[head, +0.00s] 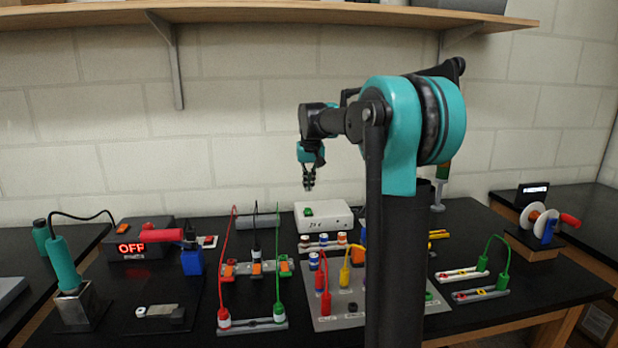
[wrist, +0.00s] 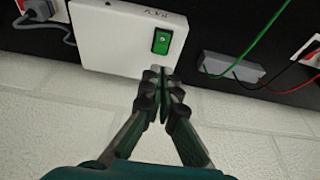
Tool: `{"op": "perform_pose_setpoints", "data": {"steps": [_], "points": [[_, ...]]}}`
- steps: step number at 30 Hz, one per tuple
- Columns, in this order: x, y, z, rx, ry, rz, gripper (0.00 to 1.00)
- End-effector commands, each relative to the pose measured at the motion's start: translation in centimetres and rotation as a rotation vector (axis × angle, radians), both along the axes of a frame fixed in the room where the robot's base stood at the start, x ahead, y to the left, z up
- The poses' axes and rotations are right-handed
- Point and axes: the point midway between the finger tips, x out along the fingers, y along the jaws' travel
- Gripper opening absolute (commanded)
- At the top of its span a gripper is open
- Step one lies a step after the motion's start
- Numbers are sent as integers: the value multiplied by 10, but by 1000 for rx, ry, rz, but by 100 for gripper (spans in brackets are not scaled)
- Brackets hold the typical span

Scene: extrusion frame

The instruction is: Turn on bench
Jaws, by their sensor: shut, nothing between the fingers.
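A white box (head: 330,220) stands at the back of the black bench (head: 180,290). It has a green rocker switch (head: 309,212) on its face. My gripper (head: 309,184) hangs above the box, fingers down. In the wrist view my gripper (wrist: 161,82) is shut and empty, its tips just below the switch in the picture. I cannot tell whether they touch the box. The switch's position is not clear.
A dark station (head: 140,240) reads OFF at the left, by a teal soldering iron (head: 64,265). A shelf (head: 270,12) hangs above. A solder spool (head: 540,222) is at the right.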

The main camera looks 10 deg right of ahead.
Motion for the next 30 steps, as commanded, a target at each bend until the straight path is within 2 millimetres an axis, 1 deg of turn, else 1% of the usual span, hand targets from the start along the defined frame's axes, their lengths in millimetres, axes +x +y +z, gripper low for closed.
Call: {"op": "perform_pose_setpoints", "data": {"steps": [1,6,12,18,30], "points": [[4,0,-11,0,0,0,0],[12,0,-42,0,0,0,0],[19,0,-67,0,0,0,0],[22,0,-77,0,0,0,0],[24,0,-79,0,13,0,0]]}}
